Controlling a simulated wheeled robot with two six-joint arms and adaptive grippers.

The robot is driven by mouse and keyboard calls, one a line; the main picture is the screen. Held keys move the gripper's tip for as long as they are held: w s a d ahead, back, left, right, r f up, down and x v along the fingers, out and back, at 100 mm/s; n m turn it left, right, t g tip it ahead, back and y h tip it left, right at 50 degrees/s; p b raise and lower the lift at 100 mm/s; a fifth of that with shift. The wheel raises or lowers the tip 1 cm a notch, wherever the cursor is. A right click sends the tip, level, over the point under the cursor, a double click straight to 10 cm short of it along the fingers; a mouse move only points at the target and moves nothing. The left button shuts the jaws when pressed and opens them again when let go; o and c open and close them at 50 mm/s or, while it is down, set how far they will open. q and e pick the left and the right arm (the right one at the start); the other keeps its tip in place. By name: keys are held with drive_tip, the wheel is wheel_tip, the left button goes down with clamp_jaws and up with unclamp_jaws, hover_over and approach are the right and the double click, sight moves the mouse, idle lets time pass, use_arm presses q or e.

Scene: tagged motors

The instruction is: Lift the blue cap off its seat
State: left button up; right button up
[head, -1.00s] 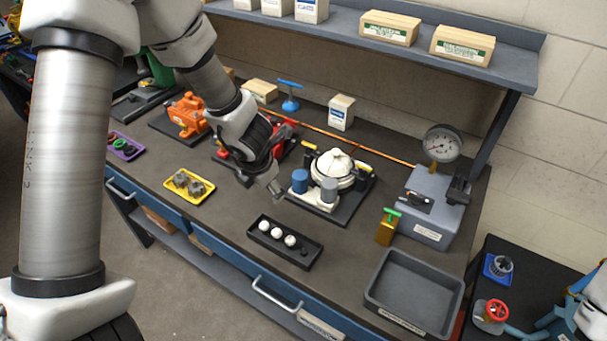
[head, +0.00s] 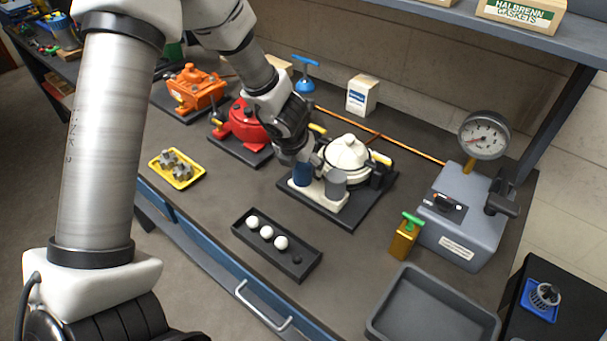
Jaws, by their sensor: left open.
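The blue cap (head: 302,175) is a dark blue cylinder on the white base of the white motor (head: 347,155), in the middle of the head view. A grey cap (head: 336,184) stands beside it on the right. My left gripper (head: 302,161) is open, its fingers pointing down at the top of the blue cap and partly hiding it. I cannot tell whether the fingers touch the cap. The cap looks upright on its seat. My right gripper is not in view.
A black tray (head: 303,262) with white balls lies in front. A grey bin (head: 440,296) and a gauge box (head: 466,212) stand at the right. The red motor (head: 243,122) and orange motor (head: 196,90) stand to the left. A yellow tray (head: 178,178) holds grey parts.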

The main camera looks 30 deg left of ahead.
use_arm(q)
drive_tip(key=shift+w+a+f, duration=0.1)
drive_tip(key=shift+w+f, duration=0.05)
drive_tip(key=shift+f, duration=0.55)
drive_tip(key=shift+w+f, duration=0.1)
drive_tip(key=shift+w, duration=0.05)
drive_tip(key=c, duration=1.2)
drive_tip(key=shift+c, duration=0.2)
wheel_tip(320, 180, up, 16)
drive_tip(key=p, duration=1.3)
